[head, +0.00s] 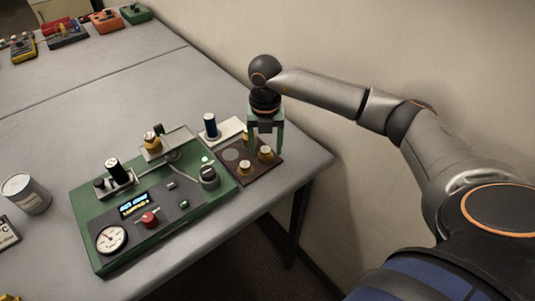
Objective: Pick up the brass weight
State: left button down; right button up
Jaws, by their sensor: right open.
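Small brass weights stand on a dark brown board at the right end of the grey table. One brass weight (265,154) is at the board's right side, and another brass weight (245,168) is nearer the front. A third brass piece (246,136) shows behind, partly hidden by a finger. My right gripper (265,146) points down over the board, open, with its fingertips close around or just above the right-hand weight. I cannot tell how deep the fingers reach beside it. My left gripper is out of view.
A green instrument panel (97,249) with a gauge and red knob stands left of the brown board (249,183). A grey can (25,194) is at far left. A wall borders the table's right side.

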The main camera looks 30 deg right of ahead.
grip_shut()
dwell(0.4)
jog(key=shift+r, duration=0.1)
